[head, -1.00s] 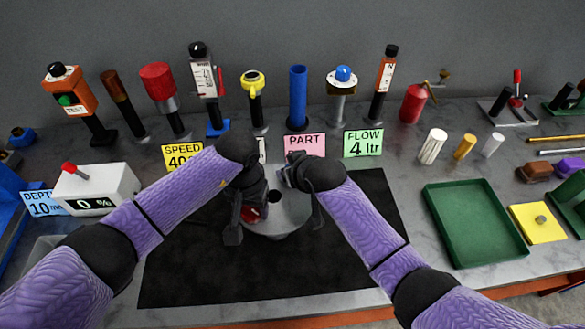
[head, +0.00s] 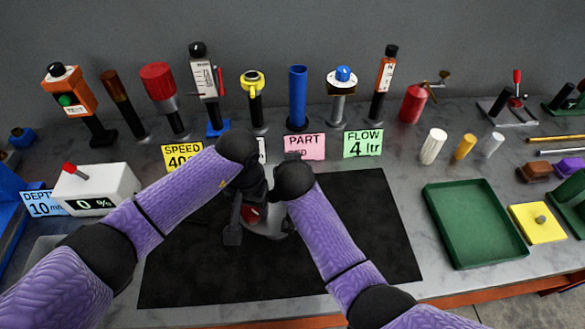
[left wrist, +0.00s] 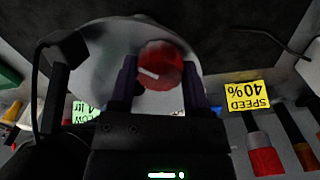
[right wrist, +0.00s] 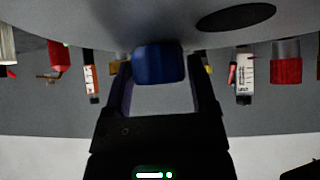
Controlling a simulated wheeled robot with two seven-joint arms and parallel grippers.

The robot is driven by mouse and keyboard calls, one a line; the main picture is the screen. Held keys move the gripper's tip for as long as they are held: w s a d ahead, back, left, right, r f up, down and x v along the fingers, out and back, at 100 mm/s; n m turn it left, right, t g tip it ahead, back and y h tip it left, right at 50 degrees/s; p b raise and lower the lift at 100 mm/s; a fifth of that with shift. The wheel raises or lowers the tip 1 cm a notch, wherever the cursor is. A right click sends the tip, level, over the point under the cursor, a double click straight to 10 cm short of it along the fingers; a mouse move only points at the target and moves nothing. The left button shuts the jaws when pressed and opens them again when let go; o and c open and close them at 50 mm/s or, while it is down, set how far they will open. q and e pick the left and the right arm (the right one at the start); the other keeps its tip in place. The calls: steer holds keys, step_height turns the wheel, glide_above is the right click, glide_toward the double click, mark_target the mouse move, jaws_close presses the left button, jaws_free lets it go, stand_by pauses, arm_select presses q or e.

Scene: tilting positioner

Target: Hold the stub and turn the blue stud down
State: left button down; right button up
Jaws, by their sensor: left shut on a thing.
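A grey round plate (head: 265,226) sits over the black mat, mostly covered by my arms. A red stub with a white mark (left wrist: 168,62) stands out from the plate (left wrist: 105,65). My left gripper (left wrist: 159,70) is shut on the red stub, one finger on each side; in the head view only a bit of red (head: 249,213) shows beside it. A blue stud (right wrist: 158,62) shows in the right wrist view at the plate's edge (right wrist: 90,28). My right gripper (right wrist: 160,82) is open, with its fingers on either side of the stud. My right wrist hides the stud in the head view.
The black mat (head: 350,240) has free room to the right. A green tray (head: 470,255) and yellow block (head: 538,223) lie farther right. Tools and cards, including a pink card (head: 304,146), line the back. A white readout box (head: 95,190) stands left.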

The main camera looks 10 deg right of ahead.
steer(key=shift+o, duration=1.1)
step_height(320, 180, up, 10)
